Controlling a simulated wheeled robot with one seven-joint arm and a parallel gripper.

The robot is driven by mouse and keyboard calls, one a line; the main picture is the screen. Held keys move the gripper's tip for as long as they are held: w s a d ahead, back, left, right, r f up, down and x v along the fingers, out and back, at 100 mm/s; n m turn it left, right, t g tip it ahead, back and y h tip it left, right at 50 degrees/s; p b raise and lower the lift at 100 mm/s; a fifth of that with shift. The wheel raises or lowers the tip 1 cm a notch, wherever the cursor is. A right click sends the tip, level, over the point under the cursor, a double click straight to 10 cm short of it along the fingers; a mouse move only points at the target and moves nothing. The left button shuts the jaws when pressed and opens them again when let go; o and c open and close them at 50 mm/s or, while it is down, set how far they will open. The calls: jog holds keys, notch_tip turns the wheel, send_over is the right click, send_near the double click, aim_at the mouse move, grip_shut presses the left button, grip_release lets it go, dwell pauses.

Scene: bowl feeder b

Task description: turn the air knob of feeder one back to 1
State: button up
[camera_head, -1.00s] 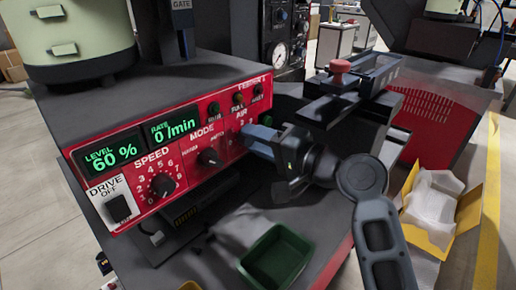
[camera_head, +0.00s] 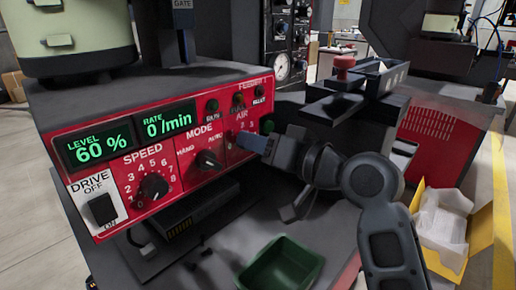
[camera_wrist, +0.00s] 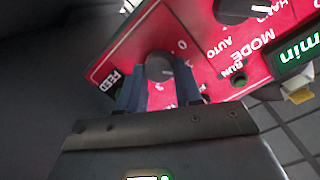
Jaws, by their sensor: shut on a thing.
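The red control panel of feeder one (camera_head: 175,200) is at the left in the head view. Its air knob is hidden there behind my gripper (camera_head: 245,145), which reaches the panel below the word AIR. In the wrist view the round grey air knob (camera_wrist: 159,66) sits between the two fingers of my gripper (camera_wrist: 160,84). The gripper is shut on the knob. A 0 of its scale shows beside the knob; the other digits are mostly covered, and I cannot tell which one the knob points at.
The mode knob (camera_head: 208,160) and speed knob (camera_head: 153,186) are left of my gripper. The displays read level 60 % and rate 0/min. A green tray (camera_head: 280,265) stands below on the bench. A yellow box (camera_head: 482,240) is at the right.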

jog(key=shift+f, duration=0.15)
dwell(0.4)
jog(key=o, duration=1)
jog(key=shift+o, duration=0.2)
jog(key=v, duration=0.7)
jog(key=shift+s+d, duration=0.25)
jog(key=shift+d, duration=0.05)
